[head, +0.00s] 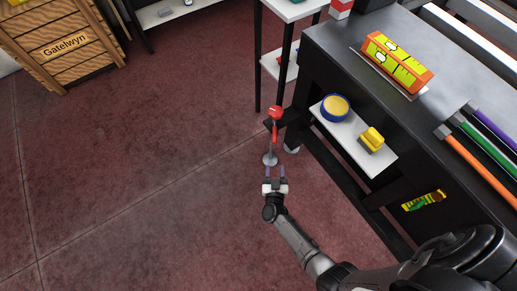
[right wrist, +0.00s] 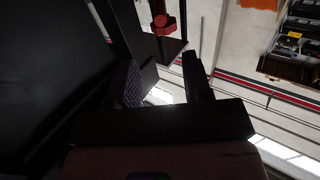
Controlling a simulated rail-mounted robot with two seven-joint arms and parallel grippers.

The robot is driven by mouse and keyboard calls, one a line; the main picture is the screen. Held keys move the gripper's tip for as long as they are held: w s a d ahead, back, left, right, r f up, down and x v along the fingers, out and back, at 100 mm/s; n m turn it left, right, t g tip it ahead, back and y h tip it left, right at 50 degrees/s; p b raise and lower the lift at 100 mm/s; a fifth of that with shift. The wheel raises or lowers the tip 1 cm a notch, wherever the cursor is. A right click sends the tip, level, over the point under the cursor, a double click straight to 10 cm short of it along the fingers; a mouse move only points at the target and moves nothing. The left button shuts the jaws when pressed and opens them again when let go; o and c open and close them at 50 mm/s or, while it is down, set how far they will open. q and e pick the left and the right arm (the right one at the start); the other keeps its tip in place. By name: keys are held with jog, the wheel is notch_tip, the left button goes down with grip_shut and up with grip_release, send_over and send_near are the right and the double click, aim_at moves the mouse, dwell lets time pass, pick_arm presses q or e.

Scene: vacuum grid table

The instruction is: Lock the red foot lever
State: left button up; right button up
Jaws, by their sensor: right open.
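The red foot lever (head: 275,113) is at the corner of the dark table, low near the floor. My left gripper is not in view.
The dark table (head: 322,40) stands to the right, with a white shelf (head: 350,134) holding a blue-rimmed yellow roll (head: 335,107) and a yellow object (head: 371,139). A white shelf unit (head: 284,77) stands behind the lever. A wooden crate (head: 65,45) is far left. The floor left is clear.

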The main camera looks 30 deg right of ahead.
aim_at(275, 136)
jog(key=w+d+m+b, duration=0.1)
jog(key=w+d, duration=0.1)
jog(key=w, duration=0.1)
jog(key=w+d+b, duration=0.2)
jog(key=w+d, duration=0.1)
jog(key=w, duration=0.1)
jog(key=w+d+m+b, duration=0.1)
jog(key=w+d+b, duration=0.1)
jog(key=w, duration=0.2)
jog(key=shift+w+d+m, duration=0.15)
jog(key=shift+d+m, duration=0.15)
jog(key=shift+d, duration=0.1)
jog(key=shift+w+d+r+b, duration=0.15)
jog(key=shift+w+d+b, duration=0.25)
jog(key=shift+w, duration=0.2)
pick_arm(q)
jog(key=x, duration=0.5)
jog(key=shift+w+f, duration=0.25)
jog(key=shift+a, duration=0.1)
pick_arm(e)
jog(key=shift+s, duration=0.1)
jog(key=shift+c, duration=0.3)
